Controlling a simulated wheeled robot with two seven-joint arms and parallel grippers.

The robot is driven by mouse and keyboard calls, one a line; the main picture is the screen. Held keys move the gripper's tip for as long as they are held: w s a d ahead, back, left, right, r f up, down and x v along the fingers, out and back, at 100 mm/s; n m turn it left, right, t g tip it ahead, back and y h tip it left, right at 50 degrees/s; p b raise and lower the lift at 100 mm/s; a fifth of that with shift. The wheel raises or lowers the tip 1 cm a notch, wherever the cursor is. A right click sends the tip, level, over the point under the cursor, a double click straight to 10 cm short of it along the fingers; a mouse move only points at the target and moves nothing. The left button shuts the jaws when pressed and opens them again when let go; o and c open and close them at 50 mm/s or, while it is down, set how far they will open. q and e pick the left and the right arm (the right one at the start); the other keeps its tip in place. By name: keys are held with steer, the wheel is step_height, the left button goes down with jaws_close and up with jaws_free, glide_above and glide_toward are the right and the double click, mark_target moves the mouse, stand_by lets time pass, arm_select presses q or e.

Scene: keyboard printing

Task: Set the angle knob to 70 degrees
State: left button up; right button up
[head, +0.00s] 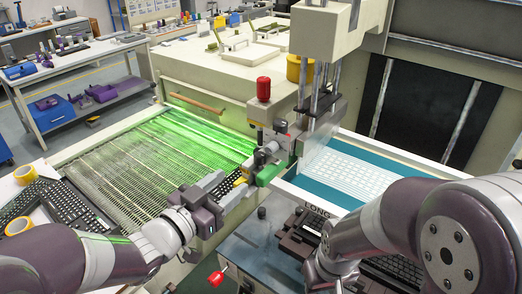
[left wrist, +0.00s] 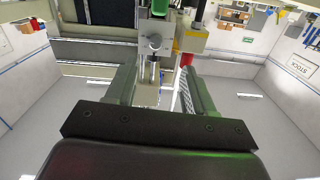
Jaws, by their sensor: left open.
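A grey round knob (left wrist: 154,43) with a silver shaft below it is on the machine head ahead of my left gripper. I take it to be the angle knob. In the head view, the silvery knob assembly (head: 266,153) sits on the front of the print head. My left gripper (head: 234,184) is in front of and below it, pointing toward it. In the left wrist view, its two fingers (left wrist: 158,76) are apart and empty, with the knob beyond the tips. The knob's angle reading is too small to tell. My right arm (head: 400,225) is at the right; its fingers are not clear.
A red-topped post (head: 263,90) rises beside the print head. A green-lit slatted bed (head: 150,150) lies left, with black keyboards (head: 75,205) and tape rolls (head: 25,175) beside it. A white-and-teal screen (head: 345,170) is right. A red-ball lever (head: 216,279) stands in front.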

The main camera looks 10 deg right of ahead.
mark_target(268, 152)
arm_select(q)
steer(key=p+x, duration=0.1)
steer(key=x, duration=0.3)
steer(key=r+p+x, duration=0.1)
steer(key=p+x, duration=0.1)
steer(key=x, duration=0.1)
steer(key=p+x, duration=0.2)
steer(key=x, duration=0.2)
steer(key=shift+d+r, duration=0.15)
steer(key=shift+d, duration=0.25)
steer(key=shift+w+d, duration=0.3)
steer(key=shift+d, duration=0.1)
steer(key=shift+c, duration=0.3)
jaws_close()
